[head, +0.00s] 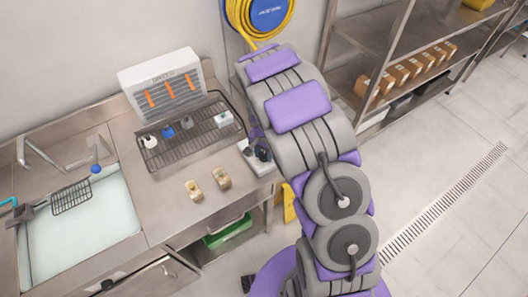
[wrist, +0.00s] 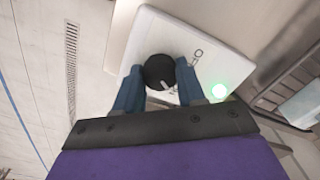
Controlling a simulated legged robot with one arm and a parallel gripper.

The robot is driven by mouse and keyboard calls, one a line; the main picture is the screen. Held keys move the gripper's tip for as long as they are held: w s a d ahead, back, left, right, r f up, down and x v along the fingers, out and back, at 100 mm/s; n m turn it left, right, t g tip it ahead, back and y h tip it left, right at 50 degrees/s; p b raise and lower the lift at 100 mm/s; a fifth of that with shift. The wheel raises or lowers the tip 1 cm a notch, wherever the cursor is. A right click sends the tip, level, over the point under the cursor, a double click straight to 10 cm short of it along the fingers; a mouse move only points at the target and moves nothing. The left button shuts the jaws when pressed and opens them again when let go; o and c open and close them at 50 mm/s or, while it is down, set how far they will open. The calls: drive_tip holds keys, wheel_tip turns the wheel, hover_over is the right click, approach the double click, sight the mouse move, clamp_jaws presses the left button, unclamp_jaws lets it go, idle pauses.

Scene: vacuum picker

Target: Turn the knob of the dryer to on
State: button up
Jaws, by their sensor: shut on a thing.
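The dryer (head: 160,83) is a white box with orange ribbons on its front, standing on the counter against the wall. A small white control box (head: 255,163) sits at the counter's right end. In the wrist view, the control box (wrist: 212,48) carries a round black knob (wrist: 158,72) with a pale mark near its lower edge. Small printed circles and a lit green light (wrist: 219,90) are to the knob's right. My gripper (wrist: 159,75) has its blue fingers on both sides of the knob, shut on it. In the head view my arm partly hides the control box.
A wire rack (head: 190,133) with several small items stands before the dryer. Two small tan objects (head: 194,190) lie on the counter. A sink (head: 85,225) is at left. Shelving with boxes (head: 408,70) stands at right. The floor (head: 450,190) at right is clear.

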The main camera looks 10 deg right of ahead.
sight(264, 154)
drive_tip(key=shift+w+r, duration=0.15)
drive_tip(key=shift+w, duration=0.15)
drive_tip(key=o, duration=0.8)
drive_tip(key=shift+o, duration=1.3)
drive_tip(key=shift+s, duration=0.15)
wheel_tip(264, 154, up, 17)
drive_tip(key=p, duration=0.1)
